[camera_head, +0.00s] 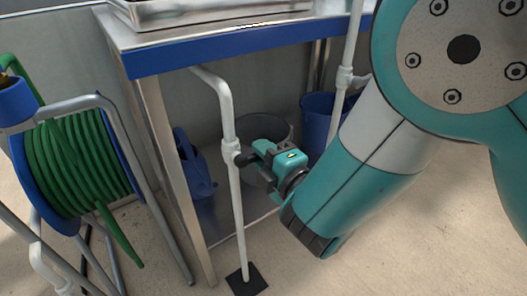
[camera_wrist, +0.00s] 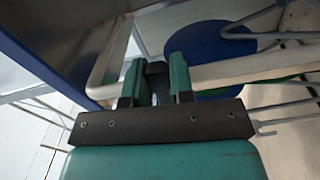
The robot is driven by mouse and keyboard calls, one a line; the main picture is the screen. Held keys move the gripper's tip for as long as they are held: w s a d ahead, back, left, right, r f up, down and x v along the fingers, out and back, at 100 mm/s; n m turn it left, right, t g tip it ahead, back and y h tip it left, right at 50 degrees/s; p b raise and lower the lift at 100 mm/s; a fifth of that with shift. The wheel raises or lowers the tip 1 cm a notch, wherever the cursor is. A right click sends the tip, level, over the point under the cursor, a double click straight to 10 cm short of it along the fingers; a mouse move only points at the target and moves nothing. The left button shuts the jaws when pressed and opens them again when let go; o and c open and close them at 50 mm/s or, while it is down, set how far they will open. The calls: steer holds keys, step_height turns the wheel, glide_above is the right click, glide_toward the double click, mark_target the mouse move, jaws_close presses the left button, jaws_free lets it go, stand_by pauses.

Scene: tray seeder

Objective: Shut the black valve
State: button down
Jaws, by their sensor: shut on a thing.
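The black valve (camera_head: 242,159) sits on an upright white pipe (camera_head: 237,205) in front of the metal table. My gripper (camera_head: 260,155) comes in from the right at the valve's height. In the wrist view the black valve handle (camera_wrist: 157,78) stands between the two green fingers of my gripper (camera_wrist: 155,82). The fingers are shut on this handle. The white pipe (camera_wrist: 225,73) runs just beyond the fingertips. The fingers hide part of the handle, so its exact angle is hard to tell.
A metal table with a blue edge (camera_head: 240,46) stands above the valve. A hose reel with green hose (camera_head: 75,155) is at left. A blue watering can (camera_head: 195,170), a grey bucket (camera_head: 268,126) and a blue bucket (camera_head: 318,112) stand under the table. Open floor lies at lower right.

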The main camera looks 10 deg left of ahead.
steer(key=shift+s+a+r+n, duration=0.1)
steer(key=shift+r+n, duration=0.15)
steer(key=shift+n, duration=0.35)
steer(key=c, duration=1)
jaws_free()
